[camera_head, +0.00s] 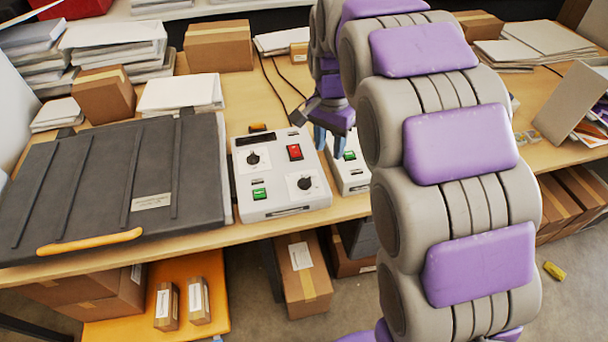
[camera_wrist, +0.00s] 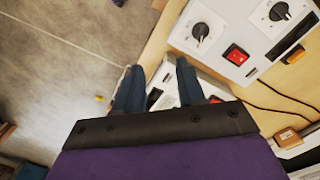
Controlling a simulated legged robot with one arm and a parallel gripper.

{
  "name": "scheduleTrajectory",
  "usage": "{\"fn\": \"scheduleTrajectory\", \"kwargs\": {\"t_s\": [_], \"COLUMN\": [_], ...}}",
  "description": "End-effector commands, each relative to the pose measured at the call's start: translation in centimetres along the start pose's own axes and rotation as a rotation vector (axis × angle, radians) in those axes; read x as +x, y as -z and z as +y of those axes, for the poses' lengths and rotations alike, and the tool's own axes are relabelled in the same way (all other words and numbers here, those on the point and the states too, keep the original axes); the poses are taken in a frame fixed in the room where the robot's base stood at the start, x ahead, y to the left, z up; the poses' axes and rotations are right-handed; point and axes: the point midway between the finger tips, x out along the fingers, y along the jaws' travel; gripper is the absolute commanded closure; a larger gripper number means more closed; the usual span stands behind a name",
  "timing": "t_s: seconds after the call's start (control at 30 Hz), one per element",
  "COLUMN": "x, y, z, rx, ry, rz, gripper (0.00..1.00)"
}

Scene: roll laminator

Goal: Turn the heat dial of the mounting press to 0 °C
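The mounting press appears to be the flat dark press (camera_head: 95,190) with an orange handle bar, at the left of the table in the head view. Beside it stands a white control box (camera_head: 245,210) with an upper-left dial (camera_head: 253,158), a lower-right dial (camera_head: 305,183), a red switch (camera_head: 294,152) and a green button. The dial markings are too small to read, so I cannot tell which is heat. My gripper (camera_head: 329,140) is open and empty, right of this box and above a second, smaller white box (camera_head: 355,178). In the wrist view, its fingers (camera_wrist: 160,88) are apart, with the dials upper right.
The smaller box has a green button (camera_head: 349,155) and is partly hidden by my arm. Black cables (camera_head: 275,85) run behind the boxes. Cartons (camera_head: 218,47) and paper stacks (camera_head: 180,92) stand behind the press. More cartons (camera_head: 303,272) are below the table.

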Motion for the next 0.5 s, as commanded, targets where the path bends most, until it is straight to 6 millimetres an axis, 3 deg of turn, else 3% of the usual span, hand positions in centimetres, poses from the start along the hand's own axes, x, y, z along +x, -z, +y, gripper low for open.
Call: {"fn": "scheduleTrajectory", "kwargs": {"t_s": [0.1,0.2,0.5], "x": [1.2,1.8,3.1], "y": [1.8,2.8,3.2], "z": [-3.7,-5.8,-9.3], "rx": [0.063,0.107,0.162], "ry": [0.014,0.027,0.039], "rz": [0.004,0.006,0.012], "gripper": [0.61,0.61,0.61]}}
